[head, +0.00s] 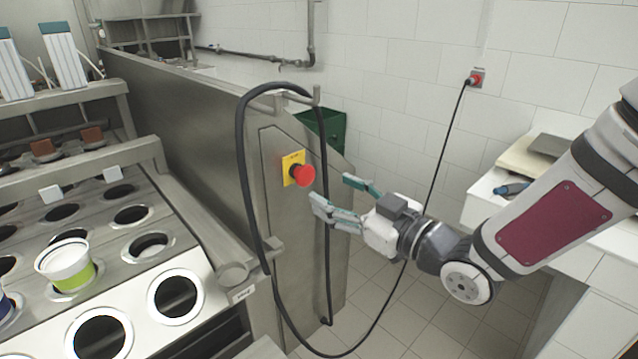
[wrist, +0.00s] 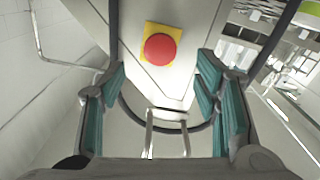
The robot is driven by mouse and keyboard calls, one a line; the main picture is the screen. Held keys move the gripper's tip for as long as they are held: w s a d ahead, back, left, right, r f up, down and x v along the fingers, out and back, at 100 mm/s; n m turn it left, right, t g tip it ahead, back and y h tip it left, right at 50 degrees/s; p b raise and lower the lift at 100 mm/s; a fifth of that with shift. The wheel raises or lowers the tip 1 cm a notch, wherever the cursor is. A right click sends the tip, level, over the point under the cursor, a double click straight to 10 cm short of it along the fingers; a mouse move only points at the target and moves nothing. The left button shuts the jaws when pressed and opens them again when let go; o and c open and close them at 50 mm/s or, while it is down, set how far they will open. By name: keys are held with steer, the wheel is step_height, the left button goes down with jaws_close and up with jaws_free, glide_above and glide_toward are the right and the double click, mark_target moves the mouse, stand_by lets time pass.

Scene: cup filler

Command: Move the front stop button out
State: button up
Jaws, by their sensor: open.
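The front stop button (head: 305,175) is a red round knob on a yellow plate (head: 290,166), fixed to the end face of the steel machine. In the wrist view the red button (wrist: 160,48) sits at the upper middle, ahead of my gripper and between the lines of its fingers. My gripper (head: 345,195) is open and empty, with teal finger pads. In the head view it is to the right of the button and slightly lower, apart from it. In the wrist view the open fingers (wrist: 160,90) stand at both sides.
A black cable (head: 243,170) loops over a hook and hangs around the button panel. A green box (head: 325,128) is behind the panel. The cup filler's holed plate (head: 135,285) is at left, with a cup (head: 68,264). A white counter (head: 490,190) is at right.

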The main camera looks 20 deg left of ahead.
steer(key=v, duration=0.3)
steer(key=shift+s+d, duration=0.15)
steer(key=d+r+m+t+h+p, duration=0.15)
steer(key=d+m+h, duration=0.55)
steer(key=d+h, duration=1)
steer(key=s+d+r+m+g+p, duration=0.1)
steer(key=s+d+m+g, duration=0.2)
steer(key=s, duration=0.9)
steer(key=s+d+r+m+g+y+p, duration=0.1)
steer(key=s+d+r+m+g, duration=0.1)
steer(key=s+d, duration=0.5)
steer(key=s+m+g, duration=0.1)
steer(key=s+m, duration=0.1)
steer(key=s, duration=0.3)
steer(key=shift+r+y, duration=0.3)
steer(key=shift+r, duration=0.05)
steer(key=shift+g, duration=0.25)
